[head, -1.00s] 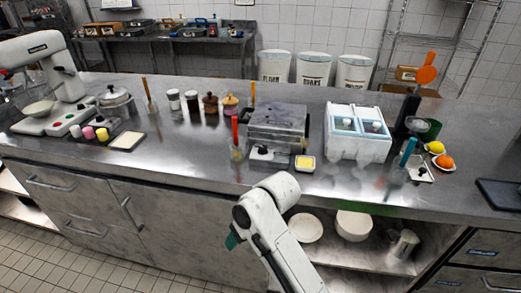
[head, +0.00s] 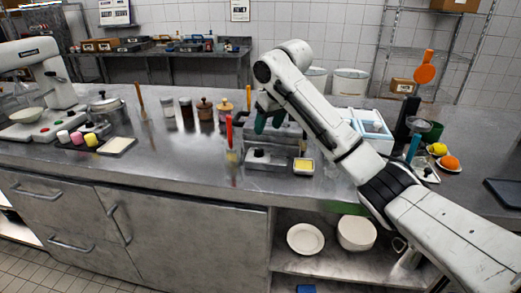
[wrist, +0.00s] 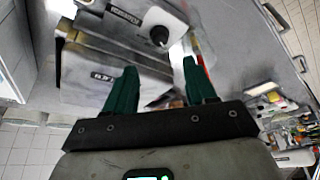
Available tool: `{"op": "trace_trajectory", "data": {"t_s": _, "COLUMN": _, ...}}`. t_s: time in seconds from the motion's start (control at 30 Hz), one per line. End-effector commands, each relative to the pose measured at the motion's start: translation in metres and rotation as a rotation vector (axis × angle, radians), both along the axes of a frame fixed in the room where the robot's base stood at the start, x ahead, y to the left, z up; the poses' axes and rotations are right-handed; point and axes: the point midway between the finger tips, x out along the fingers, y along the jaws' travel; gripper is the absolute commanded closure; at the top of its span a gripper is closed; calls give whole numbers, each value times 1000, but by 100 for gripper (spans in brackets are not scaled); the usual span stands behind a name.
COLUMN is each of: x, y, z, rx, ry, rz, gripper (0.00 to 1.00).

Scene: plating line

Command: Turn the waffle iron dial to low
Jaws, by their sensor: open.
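The waffle iron (head: 287,134) is a grey metal box on the counter, partly hidden behind my arm in the head view. Its small black dial (head: 258,152) sits on the low front part. In the wrist view a dark round dial (wrist: 159,36) stands on a pale panel, just beyond my fingertips. Its marks are too small to read, so I cannot tell its setting. My gripper (head: 267,121) has green fingers and hangs over the waffle iron. In the wrist view my gripper (wrist: 159,67) is open and empty, the fingers apart and the dial beyond the gap.
A glass with a red-handled tool (head: 233,152) stands close left of the waffle iron. A small dish with yellow contents (head: 304,166) is at its front right. The white two-lid container (head: 372,130) is to the right. The counter front at left is clear.

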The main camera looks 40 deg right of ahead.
Motion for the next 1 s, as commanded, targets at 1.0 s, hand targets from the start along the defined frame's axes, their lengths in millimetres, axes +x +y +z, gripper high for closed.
{"op": "trace_trajectory", "data": {"t_s": 1.0, "x": 40, "y": -4, "z": -97, "rx": 0, "ry": 0, "rz": 1, "gripper": 44}}
